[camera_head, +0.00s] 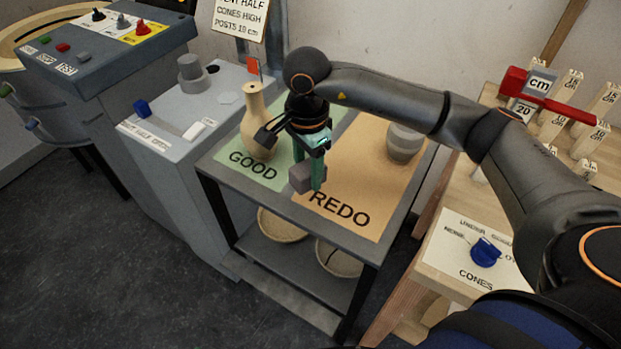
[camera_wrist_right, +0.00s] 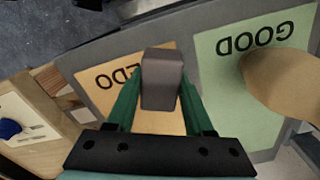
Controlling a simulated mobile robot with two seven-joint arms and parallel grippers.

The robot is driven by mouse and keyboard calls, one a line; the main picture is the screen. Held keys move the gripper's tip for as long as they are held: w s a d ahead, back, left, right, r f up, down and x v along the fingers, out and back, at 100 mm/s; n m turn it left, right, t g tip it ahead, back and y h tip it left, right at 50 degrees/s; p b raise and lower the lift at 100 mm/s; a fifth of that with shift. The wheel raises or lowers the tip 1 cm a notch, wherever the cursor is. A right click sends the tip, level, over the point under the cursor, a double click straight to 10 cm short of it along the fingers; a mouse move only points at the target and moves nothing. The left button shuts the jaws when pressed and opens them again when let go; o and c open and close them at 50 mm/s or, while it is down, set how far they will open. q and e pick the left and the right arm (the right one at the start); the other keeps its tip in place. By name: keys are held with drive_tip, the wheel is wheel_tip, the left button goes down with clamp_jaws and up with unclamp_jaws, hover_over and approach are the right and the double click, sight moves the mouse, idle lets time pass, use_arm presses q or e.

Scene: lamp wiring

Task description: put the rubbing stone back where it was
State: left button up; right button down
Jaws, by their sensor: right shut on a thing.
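The rubbing stone (camera_head: 305,177) is a small grey block. My right gripper (camera_head: 312,172) is shut on it and holds it over the table, by the border of the green GOOD mat (camera_head: 283,178) and the orange REDO mat (camera_head: 376,205). In the right wrist view the stone (camera_wrist_right: 161,78) sits between the two green fingers, with the REDO lettering partly hidden behind it. I cannot tell exactly how high it is above the table. My left gripper is not in view.
A tan vase (camera_head: 256,125) stands on the GOOD mat, close to my right gripper. A grey rounded piece (camera_head: 404,143) stands at the back of the REDO mat. Baskets (camera_head: 283,224) sit on the lower shelf. A wooden bench with a CONES dial (camera_head: 486,252) is at the right.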

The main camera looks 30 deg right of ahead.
sight(311, 192)
drive_tip(key=shift+w+d+f, duration=0.25)
drive_tip(key=shift+w+f, duration=0.05)
drive_tip(key=shift+f, duration=0.15)
drive_tip(key=shift+w+d+f, duration=0.25)
drive_tip(key=shift+f, duration=0.15)
drive_tip(key=shift+w+d+f, duration=0.1)
drive_tip(key=shift+w+f, duration=0.05)
drive_tip(key=shift+f, duration=0.8)
drive_tip(key=shift+w+d+f, duration=0.1)
drive_tip(key=shift+f, duration=0.8)
drive_tip(key=shift+f+b, duration=0.25)
drive_tip(key=shift+b, duration=0.1)
drive_tip(key=shift+c, duration=1.4)
unclamp_jaws()
drive_tip(key=shift+r, duration=0.1)
wheel_tip(311, 192, up, 12)
drive_tip(key=shift+r+p, duration=0.2)
drive_tip(key=shift+p, duration=0.25)
